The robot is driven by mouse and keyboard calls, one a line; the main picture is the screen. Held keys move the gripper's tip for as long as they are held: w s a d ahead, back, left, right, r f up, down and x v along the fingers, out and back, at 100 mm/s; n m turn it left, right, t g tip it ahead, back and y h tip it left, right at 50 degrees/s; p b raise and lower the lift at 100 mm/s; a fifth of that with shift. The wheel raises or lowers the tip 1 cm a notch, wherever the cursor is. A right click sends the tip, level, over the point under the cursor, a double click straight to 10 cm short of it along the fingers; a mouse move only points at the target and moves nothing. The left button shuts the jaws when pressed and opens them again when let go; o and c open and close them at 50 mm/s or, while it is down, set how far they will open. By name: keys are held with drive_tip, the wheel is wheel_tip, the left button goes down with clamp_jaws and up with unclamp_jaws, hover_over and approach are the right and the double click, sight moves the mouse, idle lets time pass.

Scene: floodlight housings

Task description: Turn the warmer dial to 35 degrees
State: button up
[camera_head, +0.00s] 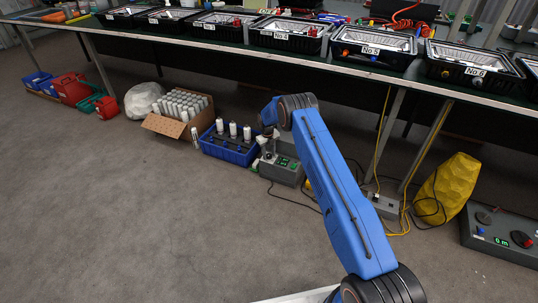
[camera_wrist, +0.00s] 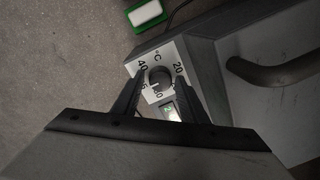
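The warmer (camera_head: 281,172) is a grey box with a green-lit display on the floor under the bench. In the wrist view its dial (camera_wrist: 159,77) is a dark round knob on a white plate with a °C scale marked 20, 30 and 40. My gripper (camera_wrist: 157,85) is open, with one finger on each side of the dial. White plate shows between the fingers and the knob. The dial's pointer is too small to read.
A blue crate (camera_head: 229,152) with white bottles stands left of the warmer, and a cardboard box (camera_head: 160,125) of white cylinders is beyond it. A dark handle (camera_wrist: 275,72) rises close by on the right. Cables and a yellow sack (camera_head: 449,187) lie to the right. The front floor is clear.

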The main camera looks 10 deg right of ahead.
sight(268, 155)
drive_tip(key=shift+o, duration=0.2)
wheel_tip(268, 155, up, 17)
drive_tip(key=shift+s+a+r, duration=0.2)
drive_tip(key=shift+a, duration=0.25)
drive_tip(key=shift+r, duration=0.1)
idle(0.5)
